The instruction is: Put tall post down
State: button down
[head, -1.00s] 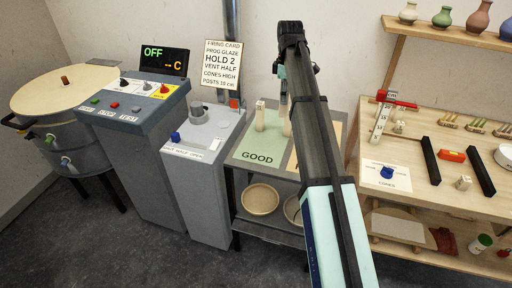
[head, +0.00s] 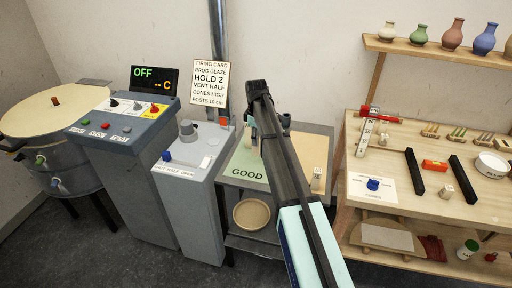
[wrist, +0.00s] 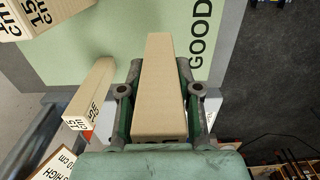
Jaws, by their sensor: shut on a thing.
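In the wrist view my gripper (wrist: 160,92) is shut on a long tan post (wrist: 162,70), one finger on each side of it. The held post is over the green GOOD mat (wrist: 115,25); I cannot tell whether it touches the mat. Another tan post marked 15 cm (wrist: 92,95) is left of the gripper, apart from it. More tan blocks with cm labels (wrist: 45,12) show at the upper left. In the head view my arm hides the gripper and the held post. A post (head: 253,140) shows left of the arm on the green GOOD mat (head: 240,160).
A short post (head: 317,178) stands on the tan mat (head: 310,150) right of the green one. The grey control box (head: 190,150) and firing card (head: 210,82) are close on the left. A wooden workbench (head: 400,190) stands at the right. A bowl (head: 252,214) is on the shelf below.

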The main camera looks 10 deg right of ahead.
aim_at(256, 148)
jog(key=shift+f+p, duration=0.55)
jog(key=shift+f, duration=2.3)
jog(key=shift+f, duration=0.1)
jog(key=c, duration=0.8)
grip_release()
notch_tip(256, 148, up, 12)
jog(key=shift+r+b, duration=0.1)
jog(key=shift+b, duration=1.15)
